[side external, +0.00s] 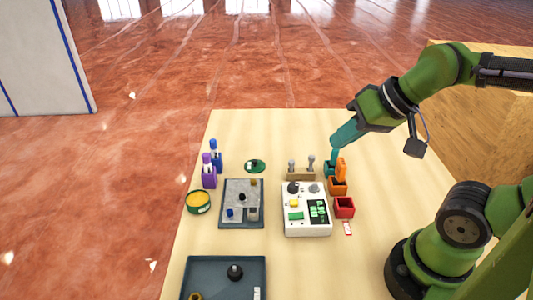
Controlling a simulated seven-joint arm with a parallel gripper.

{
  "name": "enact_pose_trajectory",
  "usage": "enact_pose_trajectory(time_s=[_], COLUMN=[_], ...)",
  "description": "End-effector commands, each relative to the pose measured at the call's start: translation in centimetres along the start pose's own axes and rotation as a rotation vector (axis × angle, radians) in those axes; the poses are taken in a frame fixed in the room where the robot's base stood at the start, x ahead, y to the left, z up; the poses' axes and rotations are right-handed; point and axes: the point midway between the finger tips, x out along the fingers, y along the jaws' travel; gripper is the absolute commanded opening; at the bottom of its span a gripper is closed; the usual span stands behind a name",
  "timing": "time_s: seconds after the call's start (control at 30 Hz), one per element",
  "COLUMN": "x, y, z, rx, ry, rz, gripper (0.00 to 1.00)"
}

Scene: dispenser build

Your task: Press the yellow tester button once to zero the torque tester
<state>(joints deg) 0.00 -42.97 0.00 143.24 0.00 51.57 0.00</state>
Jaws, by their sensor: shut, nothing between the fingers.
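The torque tester (307,229) is a white box right of the middle of the table. Its small yellow button (294,203) is on the left part of its top, above a green patch and left of a dark green display panel (318,211). A dark round part and a grey round part sit along its far edge. My gripper (336,145) is shut and empty. It appears up and to the right of the tester in the picture, apart from the yellow button, which is uncovered. The display reading is too small to tell.
Teal (331,168), orange (338,187) and red (344,207) bins line the tester's right side. A rack with two grey-topped tools (301,176) stands behind it. A grey tray of parts (242,223) is to the left. A dark tray (195,263) lies in front.

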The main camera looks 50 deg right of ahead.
Motion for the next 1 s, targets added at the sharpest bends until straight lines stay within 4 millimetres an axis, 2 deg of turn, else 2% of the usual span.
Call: enact_pose_trajectory(time_s=[0.37, 0.57, 0.67, 0.77, 1.0], x=[0.3, 2.7, 4.5, 6.4, 10.6], y=[0.2, 1.6, 2.2, 2.7, 3.1], z=[0.0, -0.1, -0.1, 0.1, 0.0], rx=[0.008, 0.101, 0.275, 0.531, 1.292], ry=[-0.009, -0.112, -0.21, -0.318, -0.564], rz=[0.008, 0.052, 0.074, 0.103, 0.231], gripper=[0.0, 0.0, 0.0, 0.0, 0.0])
